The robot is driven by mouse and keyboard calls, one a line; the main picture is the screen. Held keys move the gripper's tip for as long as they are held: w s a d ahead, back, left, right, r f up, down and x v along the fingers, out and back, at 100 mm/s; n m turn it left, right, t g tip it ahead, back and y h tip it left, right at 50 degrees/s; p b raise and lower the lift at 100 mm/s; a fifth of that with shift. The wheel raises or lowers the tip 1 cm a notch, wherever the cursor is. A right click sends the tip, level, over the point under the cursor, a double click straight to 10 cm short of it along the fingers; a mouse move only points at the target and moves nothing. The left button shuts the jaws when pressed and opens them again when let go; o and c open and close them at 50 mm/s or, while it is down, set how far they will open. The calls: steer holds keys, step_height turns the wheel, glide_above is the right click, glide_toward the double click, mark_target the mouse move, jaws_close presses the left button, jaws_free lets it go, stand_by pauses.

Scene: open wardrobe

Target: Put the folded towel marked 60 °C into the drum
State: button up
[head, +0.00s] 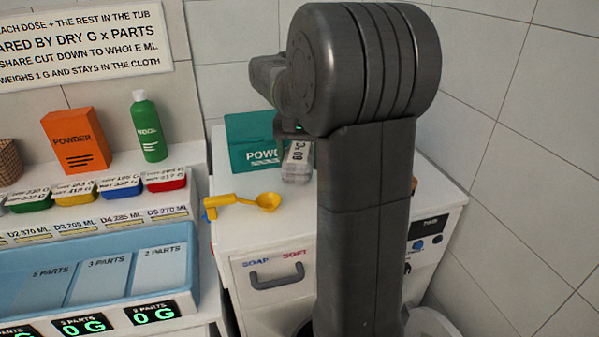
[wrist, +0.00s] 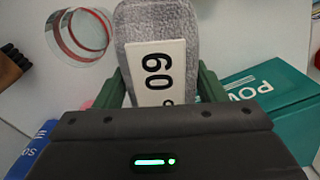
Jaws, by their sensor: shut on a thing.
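The folded towel (wrist: 160,24) is grey with a white label reading 60. In the head view the towel (head: 297,166) shows beside my arm, above or at the white washer top (head: 235,222); I cannot tell if it touches. My gripper (wrist: 160,84) is shut on it, with a green finger on each side. In the head view my gripper (head: 289,131) is partly hidden by my arm. The drum opening is mostly hidden behind my arm; a white curved part, perhaps its door (head: 432,321), shows at the bottom edge.
A teal powder box (head: 248,140) stands close to the towel. A yellow scoop (head: 268,201) lies on the washer top, above the drawer (head: 275,279). A stand with an orange box (head: 77,140), green bottle (head: 149,127) and blue tub (head: 20,290) is at left.

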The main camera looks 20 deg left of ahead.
steer(key=shift+f, duration=2.2)
steer(key=shift+f, duration=0.1)
steer(key=o, duration=1)
